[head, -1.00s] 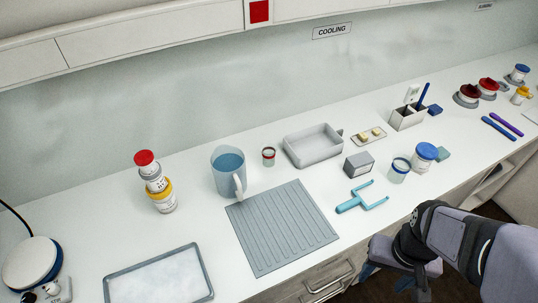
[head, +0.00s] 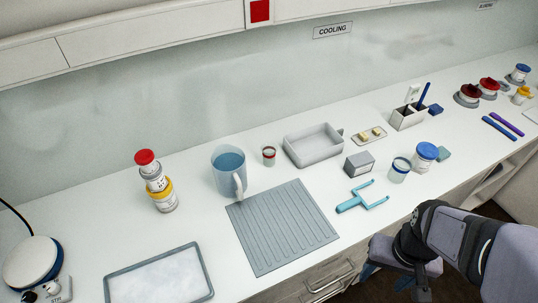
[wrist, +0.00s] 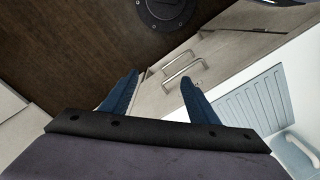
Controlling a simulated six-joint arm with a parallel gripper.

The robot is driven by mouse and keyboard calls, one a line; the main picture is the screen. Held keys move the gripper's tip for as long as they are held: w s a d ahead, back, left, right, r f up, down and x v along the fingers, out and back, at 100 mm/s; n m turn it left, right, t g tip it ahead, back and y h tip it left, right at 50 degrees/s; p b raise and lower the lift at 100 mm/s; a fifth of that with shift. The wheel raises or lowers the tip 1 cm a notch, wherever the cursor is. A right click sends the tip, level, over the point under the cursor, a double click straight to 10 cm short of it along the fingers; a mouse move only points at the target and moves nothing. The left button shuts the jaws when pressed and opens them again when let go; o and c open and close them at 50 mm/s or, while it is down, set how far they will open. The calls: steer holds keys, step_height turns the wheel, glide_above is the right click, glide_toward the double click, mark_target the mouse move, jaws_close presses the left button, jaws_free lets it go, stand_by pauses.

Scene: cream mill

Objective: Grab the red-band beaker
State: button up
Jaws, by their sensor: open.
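The red-band beaker (head: 268,156) is a small clear cup with a red ring near its rim. It stands upright on the white counter, between the blue-filled jug (head: 228,173) and the grey tray (head: 314,146). My gripper shows in the wrist view (wrist: 152,92) with its two blue fingers apart and nothing between them. In the head view it hangs low at the counter's front edge, far from the beaker, its fingers partly hidden by my arm. The beaker is not seen in the wrist view.
A ribbed grey mat (head: 283,227) lies in front of the jug. Stacked jars (head: 160,192) stand left of the jug.

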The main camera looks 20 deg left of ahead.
step_height(320, 180, up, 4)
steer(key=n+t+y+b, duration=0.3)
steer(key=n+t+y, duration=0.25)
steer(key=t, duration=0.65)
glide_above(270, 155)
steer(key=shift+y, duration=0.25)
step_height(270, 155, down, 8)
steer(key=shift+d+r, duration=0.1)
steer(key=shift+f, duration=0.55)
steer(key=shift+p+x, duration=0.45)
steer(key=shift+x, duration=0.65)
steer(key=shift+w, duration=0.1)
